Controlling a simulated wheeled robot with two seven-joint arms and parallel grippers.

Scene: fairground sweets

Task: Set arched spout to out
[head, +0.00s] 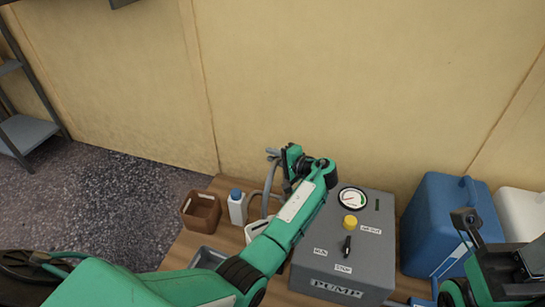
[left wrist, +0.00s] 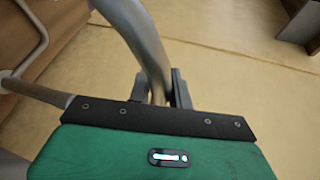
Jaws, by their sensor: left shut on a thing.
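The arched spout is a grey curved metal tube (head: 268,190), seen in the head view rising left of the pump box (head: 340,235). In the left wrist view the spout (left wrist: 147,45) runs down between the dark fingers. My left gripper (head: 276,156) is shut on the spout near its upper part; the fingers (left wrist: 157,92) stand on either side of the tube. The arm hides part of the spout and its base. My right arm shows at the lower right, but its fingertips cannot be made out.
The pump box carries a gauge (head: 352,198), a yellow knob (head: 350,222) and a black switch (head: 347,246). A brown bin (head: 201,211) and a white bottle with a blue cap (head: 237,208) stand left of the spout. A blue canister (head: 440,222) stands right.

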